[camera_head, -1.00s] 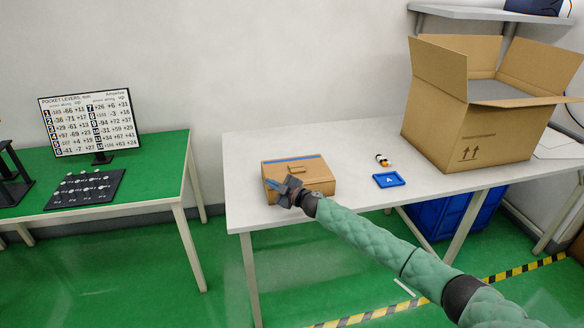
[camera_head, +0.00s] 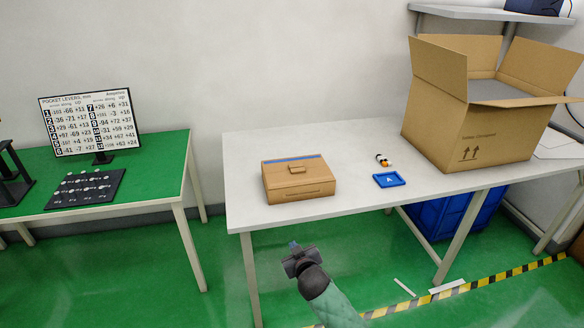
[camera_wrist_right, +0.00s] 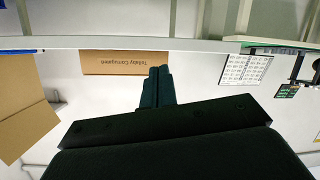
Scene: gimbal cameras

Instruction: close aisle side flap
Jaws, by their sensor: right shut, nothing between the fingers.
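A small cardboard box (camera_head: 298,185) sits on the white table near its front edge. Its top looks shut, with a blue strip along the far edge and a small tan tab in the middle. It also shows in the right wrist view (camera_wrist_right: 125,62), with upside-down printing. A large cardboard box (camera_head: 478,128) stands at the right of the table with its flaps raised or spread. My right gripper (camera_head: 293,247) is shut and empty, in front of the table edge and apart from the small box. Its fingers show in the wrist view (camera_wrist_right: 157,86). My left gripper is out of view.
A blue tray (camera_head: 389,180) marked A and a small black, white and orange item (camera_head: 382,160) lie between the boxes. A green table (camera_head: 150,170) with a sign (camera_head: 88,122) stands at left. The white table (camera_head: 250,150) is clear around the small box's left.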

